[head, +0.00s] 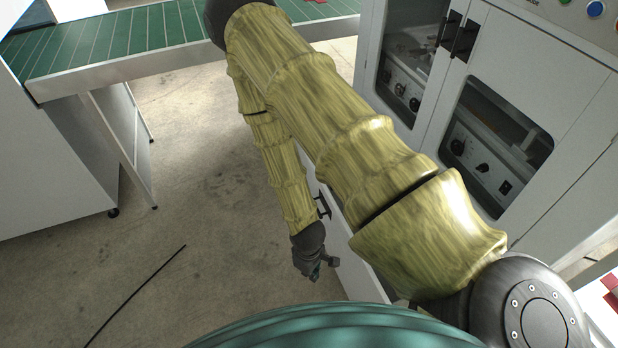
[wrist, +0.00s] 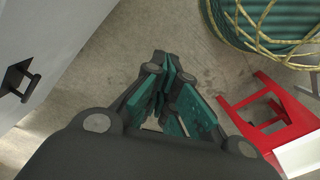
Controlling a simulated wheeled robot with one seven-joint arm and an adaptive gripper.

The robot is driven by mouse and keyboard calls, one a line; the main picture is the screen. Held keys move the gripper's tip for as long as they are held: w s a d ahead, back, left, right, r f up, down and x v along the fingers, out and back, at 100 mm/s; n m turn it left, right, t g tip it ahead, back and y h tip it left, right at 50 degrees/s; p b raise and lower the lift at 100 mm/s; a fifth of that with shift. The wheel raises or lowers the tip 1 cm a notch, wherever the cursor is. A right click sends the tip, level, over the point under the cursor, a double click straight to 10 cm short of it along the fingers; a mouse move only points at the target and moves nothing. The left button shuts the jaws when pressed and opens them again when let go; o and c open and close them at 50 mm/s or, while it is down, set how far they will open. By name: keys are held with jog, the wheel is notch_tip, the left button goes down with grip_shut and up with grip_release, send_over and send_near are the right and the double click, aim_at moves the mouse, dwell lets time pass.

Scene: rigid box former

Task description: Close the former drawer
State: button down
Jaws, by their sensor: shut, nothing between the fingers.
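The former drawer's white front (head: 350,262) shows in the head view below the machine, partly hidden behind my arm. Its dark handle (head: 322,206) faces left. In the wrist view a white panel (wrist: 60,40) with a black handle (wrist: 18,82) is at the left. How far the drawer stands out cannot be told, because my arm covers the gap. My gripper (head: 318,270) is shut and empty, pointing down in front of the drawer's near end, apart from the handle. Its fingers (wrist: 172,95) come together in the wrist view, over bare floor.
The white box former (head: 405,120) with windowed doors stands at the right. A green conveyor (head: 120,40) crosses the back left beside a white cabinet (head: 50,160). A red object (wrist: 270,115) is at the right in the wrist view. The floor (head: 215,190) left of my arm is mostly clear.

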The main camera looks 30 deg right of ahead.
jog(key=w+d+f+n+h+b, duration=0.1)
jog(key=w+d+f+n+b, duration=0.2)
jog(key=w, duration=0.6)
jog(key=w+d+f+n+h+b, duration=0.1)
jog(key=w+d+n+b, duration=0.25)
jog(key=w, duration=0.55)
jog(key=w+d+r+n+h+b, duration=0.1)
jog(key=w+d+r+n+b, duration=0.25)
jog(key=w, duration=0.35)
jog(key=w+d+r+n+h+b, duration=0.1)
jog(key=w+d+r+n+b, duration=0.1)
jog(key=w+d+r+b, duration=0.45)
jog(key=d+p+x, duration=0.1)
jog(key=p+x, duration=0.1)
jog(key=x, duration=0.9)
jog(key=shift+s+d+g, duration=0.15)
jog(key=shift+d+g, duration=0.1)
jog(key=shift+g, duration=0.05)
